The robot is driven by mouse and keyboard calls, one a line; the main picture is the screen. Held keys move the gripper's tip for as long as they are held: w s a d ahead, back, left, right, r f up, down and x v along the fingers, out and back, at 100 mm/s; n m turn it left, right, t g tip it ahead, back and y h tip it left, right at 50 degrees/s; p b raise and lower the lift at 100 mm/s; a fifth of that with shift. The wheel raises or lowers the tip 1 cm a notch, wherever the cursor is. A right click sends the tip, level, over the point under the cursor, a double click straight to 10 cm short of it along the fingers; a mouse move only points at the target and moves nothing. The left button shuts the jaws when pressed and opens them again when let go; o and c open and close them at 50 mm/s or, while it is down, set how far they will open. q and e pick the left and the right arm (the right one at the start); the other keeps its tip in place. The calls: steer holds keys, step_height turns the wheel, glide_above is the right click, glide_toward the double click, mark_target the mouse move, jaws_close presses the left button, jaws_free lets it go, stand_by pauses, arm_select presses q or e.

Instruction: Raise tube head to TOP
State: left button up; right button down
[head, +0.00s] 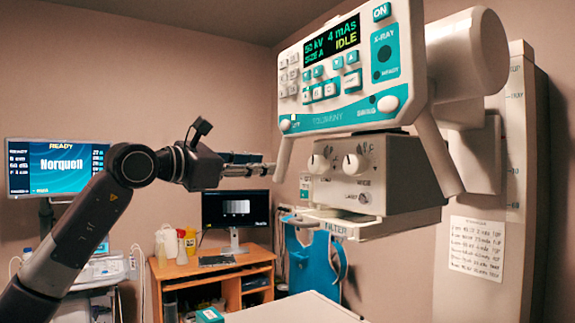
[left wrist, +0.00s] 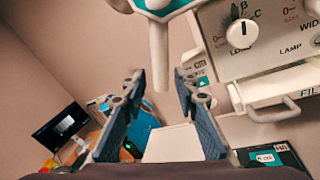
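The X-ray tube head (head: 380,190) hangs from the wall column (head: 492,120), its panel (head: 345,65) reading IDLE. Two pale handles slant down from the panel: the left handle (head: 284,155) and the right handle (head: 438,150). The column carries height marks, with TOP near its upper end. My left gripper (head: 272,169) is at the left handle's lower end. In the left wrist view the left gripper (left wrist: 160,80) is open, with the left handle (left wrist: 158,55) showing between its fingertips; contact cannot be told. My right gripper is not in view.
A pale table top (head: 300,309) lies below the tube head. A wooden desk (head: 215,277) with a monitor (head: 236,208) stands behind, and a blue READY screen (head: 56,167) is at the left. A paper sheet (head: 476,247) hangs on the column's base.

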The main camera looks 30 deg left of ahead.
mark_target(278, 164)
arm_select(q)
steer(key=shift+w+d+r, duration=0.1)
steer(key=shift+w+d, duration=0.05)
steer(key=shift+w, duration=0.25)
steer(key=p+x, duration=0.2)
steer(key=x, duration=0.4)
steer(key=shift+p, duration=0.3)
steer(key=shift+w+d, duration=0.1)
steer(key=shift+w, duration=0.15)
jaws_close()
